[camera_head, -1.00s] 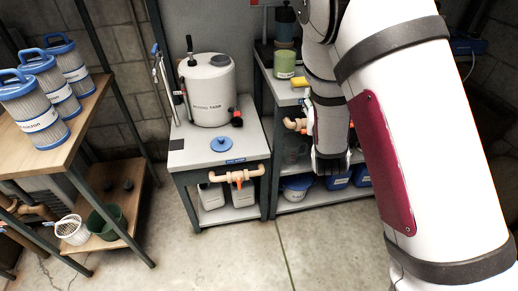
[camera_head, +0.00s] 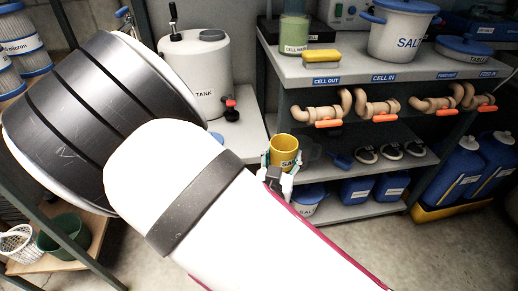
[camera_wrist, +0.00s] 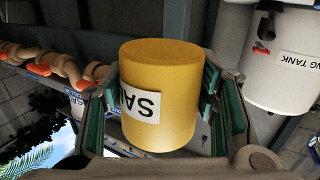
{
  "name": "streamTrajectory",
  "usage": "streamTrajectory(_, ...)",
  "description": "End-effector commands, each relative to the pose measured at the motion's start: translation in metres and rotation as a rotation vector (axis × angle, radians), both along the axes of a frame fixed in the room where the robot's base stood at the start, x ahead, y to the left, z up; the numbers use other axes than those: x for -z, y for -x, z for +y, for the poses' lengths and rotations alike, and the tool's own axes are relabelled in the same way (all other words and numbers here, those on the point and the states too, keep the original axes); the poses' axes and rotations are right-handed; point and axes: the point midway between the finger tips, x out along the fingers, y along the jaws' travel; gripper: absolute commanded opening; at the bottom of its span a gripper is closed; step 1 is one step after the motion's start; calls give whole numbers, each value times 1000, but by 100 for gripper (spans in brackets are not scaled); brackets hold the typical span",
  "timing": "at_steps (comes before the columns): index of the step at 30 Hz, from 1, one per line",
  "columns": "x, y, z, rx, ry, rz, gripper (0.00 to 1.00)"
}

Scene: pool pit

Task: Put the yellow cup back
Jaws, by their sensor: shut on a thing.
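A yellow cup (camera_head: 284,151) with a white label is held in my gripper (camera_head: 283,172), in front of the lower part of the shelf unit in the head view. The cup also shows large in the wrist view (camera_wrist: 160,95), where its label appears upside down. The green-padded fingers of my gripper (camera_wrist: 160,110) are shut on the cup from both sides. In the head view my arm hides part of the tank table and the floor in front of it.
A shelf unit (camera_head: 345,69) carries a sponge (camera_head: 321,67), a green container (camera_head: 294,34) and a white SALT bucket (camera_head: 399,30). Pipes with orange valves (camera_head: 376,107) run below its top. The middle shelf holds dark items (camera_head: 390,151); blue containers (camera_head: 356,190) stand below. Blue jugs (camera_head: 447,172) stand right.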

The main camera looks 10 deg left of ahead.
Motion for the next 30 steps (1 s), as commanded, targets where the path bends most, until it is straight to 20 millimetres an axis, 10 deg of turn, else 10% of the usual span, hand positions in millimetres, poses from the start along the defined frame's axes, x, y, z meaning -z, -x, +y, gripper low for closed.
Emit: streamTrajectory(30,20,-129,84,2,0,-1,24)
